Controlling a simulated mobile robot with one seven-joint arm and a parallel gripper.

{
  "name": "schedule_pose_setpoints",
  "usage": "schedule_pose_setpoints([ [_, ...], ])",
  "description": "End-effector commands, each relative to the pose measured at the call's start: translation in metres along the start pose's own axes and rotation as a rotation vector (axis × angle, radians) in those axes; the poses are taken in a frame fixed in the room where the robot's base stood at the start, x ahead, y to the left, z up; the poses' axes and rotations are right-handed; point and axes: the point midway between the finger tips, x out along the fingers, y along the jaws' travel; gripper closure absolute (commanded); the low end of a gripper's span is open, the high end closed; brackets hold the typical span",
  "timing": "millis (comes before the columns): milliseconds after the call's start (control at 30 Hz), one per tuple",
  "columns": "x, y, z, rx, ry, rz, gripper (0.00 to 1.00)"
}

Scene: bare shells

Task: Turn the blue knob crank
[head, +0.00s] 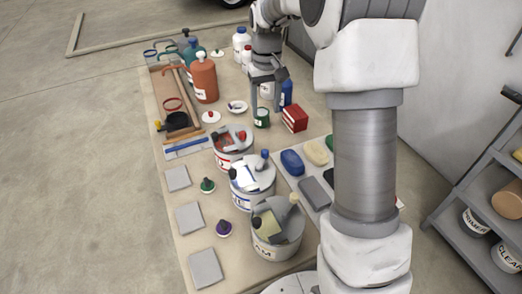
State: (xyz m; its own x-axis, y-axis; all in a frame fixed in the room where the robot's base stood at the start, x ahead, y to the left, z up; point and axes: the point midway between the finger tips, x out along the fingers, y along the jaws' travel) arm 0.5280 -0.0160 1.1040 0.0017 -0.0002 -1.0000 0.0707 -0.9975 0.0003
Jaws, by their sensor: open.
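The blue knob (264,154) stands up at the back right of the middle drum (252,203), which is white with blue markings. It looks like the blue crank handle; its arm is too small to make out clearly. The drum is open at the top, with pale pieces in or on it. My gripper (265,98) points down with open fingers, farther back on the table, just behind or above a small green tin (261,122). It is well apart from the blue knob. I cannot tell whether its fingers touch anything.
Similar drums stand on either side, one with a red knob (242,134) behind and one with a cream knob (293,198) in front. A red box (295,118) and an orange jug (204,80) stand nearby. Grey shelves (465,200) are at right; open floor lies left.

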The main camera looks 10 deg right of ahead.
Motion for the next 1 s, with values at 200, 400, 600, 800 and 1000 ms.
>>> schedule_pose_setpoints([
  [200,0.044,0.0,0.001,-0.003,-0.007,-0.001,0.39],
  [400,0.088,-0.001,0.002,-0.003,-0.007,-0.001,0.39],
  [600,0.129,-0.001,0.001,-0.004,-0.006,-0.001,0.39],
  [800,0.155,-0.001,0.001,-0.004,-0.003,0.0,0.39],
  [1000,0.163,-0.001,0.001,-0.005,-0.001,0.0,0.39],
])
